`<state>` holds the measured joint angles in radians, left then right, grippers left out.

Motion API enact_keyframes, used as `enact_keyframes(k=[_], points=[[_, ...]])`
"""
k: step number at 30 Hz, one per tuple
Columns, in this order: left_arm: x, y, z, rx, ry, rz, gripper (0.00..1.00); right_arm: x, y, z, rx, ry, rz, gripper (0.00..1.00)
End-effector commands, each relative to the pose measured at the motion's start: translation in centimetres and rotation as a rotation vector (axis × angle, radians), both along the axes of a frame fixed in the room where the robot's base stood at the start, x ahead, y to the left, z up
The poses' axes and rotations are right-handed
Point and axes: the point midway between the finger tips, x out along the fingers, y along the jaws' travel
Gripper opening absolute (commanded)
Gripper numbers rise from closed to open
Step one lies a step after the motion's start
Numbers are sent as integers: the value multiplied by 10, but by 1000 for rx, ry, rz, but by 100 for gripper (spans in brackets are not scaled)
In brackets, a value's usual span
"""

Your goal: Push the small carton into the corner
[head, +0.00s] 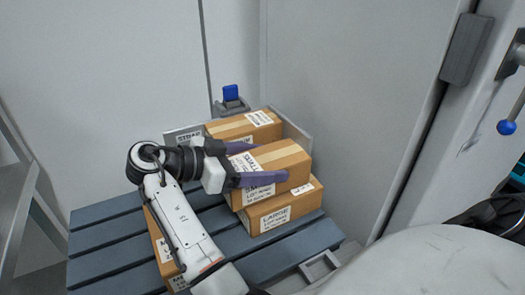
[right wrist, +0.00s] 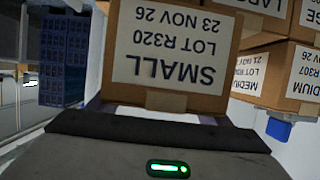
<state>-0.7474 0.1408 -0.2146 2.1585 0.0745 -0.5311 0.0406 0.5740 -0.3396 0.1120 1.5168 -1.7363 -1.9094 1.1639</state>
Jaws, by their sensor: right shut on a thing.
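The small carton (head: 285,158) is a brown box with a tape strip and a white label. My right gripper (head: 267,163) is shut on it, with one purple finger along its near side and the other at its far side. In the right wrist view the small carton (right wrist: 172,50) fills the middle, its label reading SMALL, LOT R320, upside down. In the head view it overlaps a carton labelled LARGE (head: 305,197); I cannot tell whether they touch. Another carton (head: 238,127) is behind it, by low grey walls (head: 296,133) meeting at a back corner. My left gripper is not in view.
The cartons are on a blue slatted pallet (head: 115,238). Another carton (head: 158,238) lies partly hidden under my right forearm. The pallet's left slats are bare. Pale wall panels (head: 335,70) stand close behind and to the right. Medium cartons (right wrist: 245,72) show in the wrist view.

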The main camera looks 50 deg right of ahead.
Motion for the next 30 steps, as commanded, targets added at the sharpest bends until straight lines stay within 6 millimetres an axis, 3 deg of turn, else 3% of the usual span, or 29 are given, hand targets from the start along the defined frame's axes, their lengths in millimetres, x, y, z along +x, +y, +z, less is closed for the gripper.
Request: enact_keyframes(k=[25,26,30], points=[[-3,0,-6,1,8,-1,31,0,0,-3,-3,-2,0,23],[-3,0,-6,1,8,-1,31,0,0,-3,-3,-2,0,73],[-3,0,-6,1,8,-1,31,0,0,-3,-3,-2,0,94]])
